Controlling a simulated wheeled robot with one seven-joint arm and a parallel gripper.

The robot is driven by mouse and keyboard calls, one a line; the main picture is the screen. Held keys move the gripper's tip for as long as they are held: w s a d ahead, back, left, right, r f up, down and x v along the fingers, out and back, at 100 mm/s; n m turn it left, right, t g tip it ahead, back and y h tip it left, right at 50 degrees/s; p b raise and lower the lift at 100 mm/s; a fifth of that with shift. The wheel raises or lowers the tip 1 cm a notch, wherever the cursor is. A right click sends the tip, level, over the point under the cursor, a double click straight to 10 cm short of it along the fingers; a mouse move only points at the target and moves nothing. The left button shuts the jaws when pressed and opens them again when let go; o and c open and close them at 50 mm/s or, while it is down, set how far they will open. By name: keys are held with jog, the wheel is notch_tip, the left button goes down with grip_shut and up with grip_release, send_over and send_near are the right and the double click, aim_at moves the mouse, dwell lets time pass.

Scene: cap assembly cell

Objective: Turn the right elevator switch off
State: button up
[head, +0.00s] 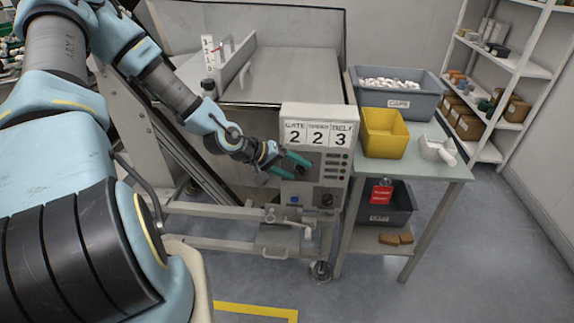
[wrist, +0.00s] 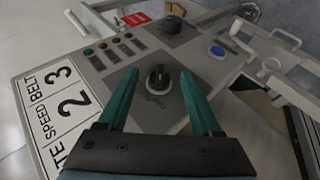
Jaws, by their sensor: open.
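The grey control panel (head: 338,185) stands below a white sign in the head view. In the wrist view a black rotary knob (wrist: 158,78) sits on a dark diamond-shaped plate; its label is too small to read. My gripper (wrist: 159,72) is open, with its green fingers on either side of this knob. Whether they touch it cannot be told. In the head view my gripper (head: 301,167) is at the panel's left part and hides that knob. A second black knob (wrist: 172,24) is lower on the panel, also seen in the head view (head: 326,200). Which one is the right elevator switch is unclear.
A blue button (wrist: 217,51) sits near the knobs. The sign (head: 318,133) shows 2, 2, 3. A table (head: 445,170) to the right holds a yellow bin (head: 384,132), a grey caps bin (head: 428,101) and a scoop (head: 437,150). A metal handle (head: 290,218) is below the panel.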

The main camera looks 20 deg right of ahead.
jog(key=p+v, duration=0.3)
jog(key=v, duration=0.7)
jog(key=shift+a, duration=0.15)
jog(key=shift+a+r, duration=0.1)
jog(key=shift+r, duration=0.05)
